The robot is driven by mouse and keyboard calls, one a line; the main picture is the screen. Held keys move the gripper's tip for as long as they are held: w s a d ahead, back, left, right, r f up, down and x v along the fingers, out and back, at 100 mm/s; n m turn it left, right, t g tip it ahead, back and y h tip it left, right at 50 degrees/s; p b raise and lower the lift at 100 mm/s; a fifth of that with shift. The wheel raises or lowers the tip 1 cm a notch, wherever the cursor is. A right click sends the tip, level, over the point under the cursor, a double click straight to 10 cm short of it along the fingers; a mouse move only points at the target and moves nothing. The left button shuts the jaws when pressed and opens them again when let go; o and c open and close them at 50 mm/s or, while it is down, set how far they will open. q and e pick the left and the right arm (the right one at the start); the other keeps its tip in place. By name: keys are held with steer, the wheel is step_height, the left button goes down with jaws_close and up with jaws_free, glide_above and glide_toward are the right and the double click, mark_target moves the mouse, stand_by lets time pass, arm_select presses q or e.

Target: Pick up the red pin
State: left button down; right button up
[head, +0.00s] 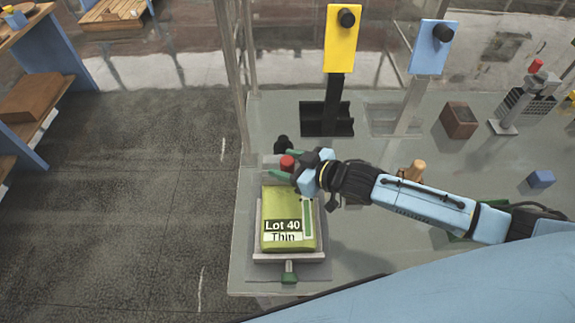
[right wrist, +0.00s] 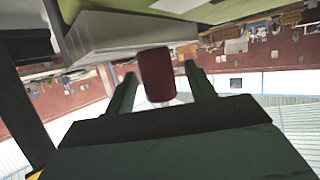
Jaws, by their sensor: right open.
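The red pin (head: 287,163) stands just beyond the far edge of a yellow-green bag labelled "Lot 40 Thin" (head: 277,205). In the right wrist view the red pin (right wrist: 156,76) shows between the two green fingers, with gaps on both sides. My right gripper (head: 281,163) is open around the pin, its arm coming in from the right. It also shows in the right wrist view (right wrist: 160,72). The pin's lower part is hidden in the head view. My left gripper is in neither view.
A yellow panel (head: 340,38) and a blue panel (head: 428,50) stand behind. A brown block (head: 459,121) and a blue cube (head: 541,179) are at right. The table's left edge is close.

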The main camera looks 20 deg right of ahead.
steer(key=c, duration=1.1)
steer(key=shift+o, duration=0.2)
steer(key=shift+r, duration=0.15)
